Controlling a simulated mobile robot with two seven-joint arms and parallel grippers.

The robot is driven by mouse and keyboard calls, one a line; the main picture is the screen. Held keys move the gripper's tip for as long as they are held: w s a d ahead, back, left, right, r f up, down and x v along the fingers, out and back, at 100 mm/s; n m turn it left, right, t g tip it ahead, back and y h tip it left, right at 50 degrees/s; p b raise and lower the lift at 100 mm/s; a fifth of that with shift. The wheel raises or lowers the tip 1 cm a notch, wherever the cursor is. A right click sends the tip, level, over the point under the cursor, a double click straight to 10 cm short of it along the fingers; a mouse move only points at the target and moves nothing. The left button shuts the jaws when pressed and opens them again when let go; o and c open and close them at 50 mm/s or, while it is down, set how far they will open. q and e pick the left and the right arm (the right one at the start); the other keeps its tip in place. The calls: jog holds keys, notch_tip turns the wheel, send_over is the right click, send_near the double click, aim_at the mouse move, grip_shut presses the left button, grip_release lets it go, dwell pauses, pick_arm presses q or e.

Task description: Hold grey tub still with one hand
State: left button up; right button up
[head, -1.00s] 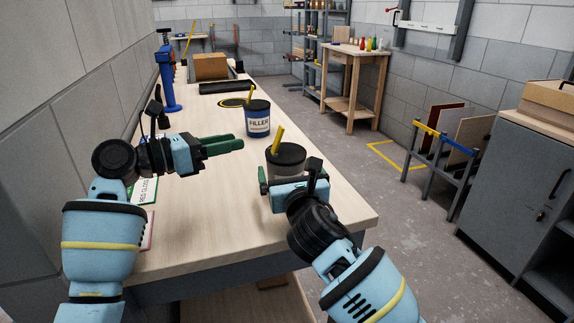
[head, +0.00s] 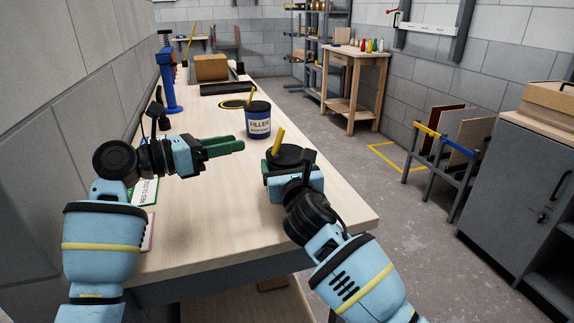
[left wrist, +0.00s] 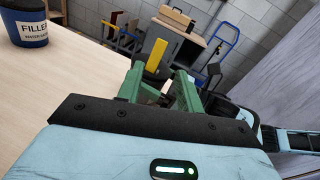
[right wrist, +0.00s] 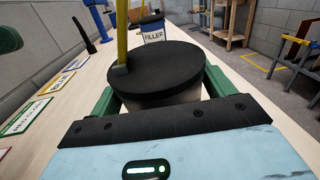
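The grey tub (right wrist: 165,97) has a black lid with a yellow stick rising from it. In the head view the tub's lid (head: 287,155) shows at the right side of the bench, its body mostly hidden by my right gripper (head: 292,178). In the right wrist view my right gripper's green fingers stand on either side of the tub, below the lid; contact is not clear. My left gripper (head: 236,147) is open and empty above the bench, left of the tub. In the left wrist view the yellow stick (left wrist: 157,54) shows beyond its parted fingers.
A blue filler tub (head: 258,120) stands on the bench behind the grey tub. Cards (head: 146,190) lie along the bench's left side near the wall. The bench (head: 230,225) is clear in front. A board rack (head: 445,150) stands on the floor at right.

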jog(key=c, duration=0.6)
pick_arm(q)
jog(key=c, duration=0.4)
jog(key=shift+s+d+m+y, duration=0.2)
jog(key=shift+m+y, duration=0.2)
jog(key=shift+m, duration=0.3)
jog(key=shift+c, duration=1.3)
jog(key=shift+s+d+m+y, duration=0.2)
jog(key=shift+m+y, duration=0.2)
jog(key=shift+m, duration=0.3)
grip_shut()
jog(key=s+r+m+t+y, duration=0.4)
jog(key=s+m+t+y, duration=0.1)
jog(key=m, duration=0.7)
jog(key=shift+s+d+r+m+y, duration=0.25)
jog(key=shift+s+y, duration=0.35)
jog(key=shift+y, duration=0.7)
jog(key=shift+a, duration=0.1)
